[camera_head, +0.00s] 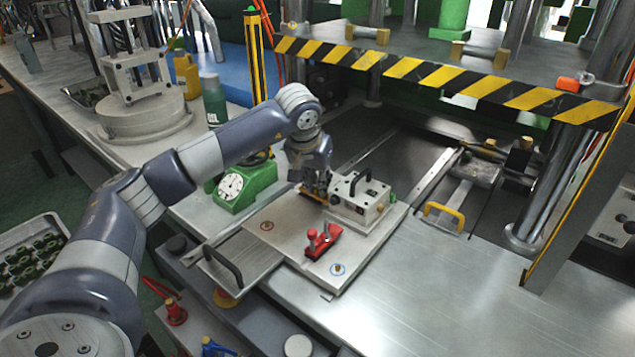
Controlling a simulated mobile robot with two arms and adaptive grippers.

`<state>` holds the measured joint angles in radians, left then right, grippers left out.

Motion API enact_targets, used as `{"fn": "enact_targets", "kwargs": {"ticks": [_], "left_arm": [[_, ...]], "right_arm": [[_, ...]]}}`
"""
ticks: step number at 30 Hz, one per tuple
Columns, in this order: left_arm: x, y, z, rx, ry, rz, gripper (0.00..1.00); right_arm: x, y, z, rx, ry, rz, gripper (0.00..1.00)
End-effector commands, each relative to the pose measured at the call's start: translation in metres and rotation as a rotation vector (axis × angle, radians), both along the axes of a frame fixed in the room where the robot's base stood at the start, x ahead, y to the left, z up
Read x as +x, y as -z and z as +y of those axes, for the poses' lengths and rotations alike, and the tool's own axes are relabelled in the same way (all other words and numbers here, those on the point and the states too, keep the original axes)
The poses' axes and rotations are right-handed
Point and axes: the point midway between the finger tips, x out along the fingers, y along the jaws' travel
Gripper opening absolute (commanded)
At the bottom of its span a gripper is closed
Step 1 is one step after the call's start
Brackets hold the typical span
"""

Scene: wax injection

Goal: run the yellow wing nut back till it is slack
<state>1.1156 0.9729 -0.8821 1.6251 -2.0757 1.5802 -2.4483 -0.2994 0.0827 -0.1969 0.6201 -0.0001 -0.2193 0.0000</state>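My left gripper (318,190) points down at the left side of a white metal block (360,200) on a light plate (285,245). A small yellow part (311,196), possibly the yellow wing nut, shows low at the fingertips. The fingers and my wrist cover much of it, so I cannot tell whether they grip it or only stand against it. A red clamp-like piece (322,241) sits on the plate, nearer the front. My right gripper is not in view.
A green dial scale (245,185) stands left of the plate. A press platen with yellow-black edging (450,75) overhangs behind. A dark handle (222,265) is at the plate's left, and a yellow handle (444,214) is to the right. The steel table (450,290) is clear at front right.

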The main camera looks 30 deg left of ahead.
Motion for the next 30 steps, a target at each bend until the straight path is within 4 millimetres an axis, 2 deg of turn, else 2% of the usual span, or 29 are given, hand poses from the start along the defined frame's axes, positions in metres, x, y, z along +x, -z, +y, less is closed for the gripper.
{"fn": "enact_targets", "kwargs": {"ticks": [2,20,30], "left_arm": [[0.0,0.0,0.0,0.0,0.0,0.0,0.0],[0.0,0.0,-0.001,0.0,-0.056,0.001,0.0],[0.001,-0.002,-0.002,0.002,-0.22,-0.001,0.0]], "right_arm": [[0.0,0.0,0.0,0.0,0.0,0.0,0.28],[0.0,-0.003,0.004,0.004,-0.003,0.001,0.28],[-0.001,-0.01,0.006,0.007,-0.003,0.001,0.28]]}}
